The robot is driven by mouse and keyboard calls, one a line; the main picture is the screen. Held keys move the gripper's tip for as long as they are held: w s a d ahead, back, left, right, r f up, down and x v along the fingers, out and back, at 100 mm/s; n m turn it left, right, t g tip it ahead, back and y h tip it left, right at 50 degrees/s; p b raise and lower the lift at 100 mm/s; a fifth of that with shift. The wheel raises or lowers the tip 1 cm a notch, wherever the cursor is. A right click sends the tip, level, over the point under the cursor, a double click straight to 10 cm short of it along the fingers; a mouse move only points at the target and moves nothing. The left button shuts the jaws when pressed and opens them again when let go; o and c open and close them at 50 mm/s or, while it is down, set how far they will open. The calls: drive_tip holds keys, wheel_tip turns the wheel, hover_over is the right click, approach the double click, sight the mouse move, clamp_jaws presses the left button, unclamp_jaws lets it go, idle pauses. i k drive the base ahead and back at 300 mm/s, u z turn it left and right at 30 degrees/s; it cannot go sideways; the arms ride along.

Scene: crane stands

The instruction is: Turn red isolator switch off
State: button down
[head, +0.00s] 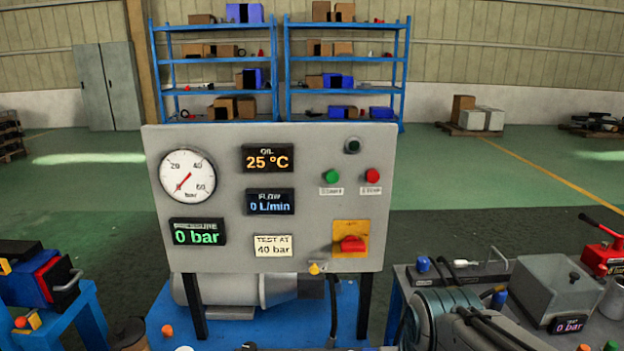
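The red isolator switch (351,244) sits on a yellow plate (346,228) at the lower right of the grey control panel (225,258). Its red handle appears to lie roughly horizontal. The switch faces me and nothing covers it. My gripper cannot be made out in the head view, so its place relative to the switch is not shown.
Above the switch are a green button (332,177) and a red button (372,175). A dial gauge (187,177) and displays are to the left; pressure reads 0 bar. A bench with a grey box (545,288) stands at right. Blue shelves (345,60) stand behind.

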sight(350, 244)
drive_tip(key=z, duration=0.05)
drive_tip(key=k, duration=0.5)
drive_tip(key=u, duration=2.5)
drive_tip(key=k, duration=1.1)
drive_tip(key=z, duration=1.7)
drive_tip(key=i, duration=1)
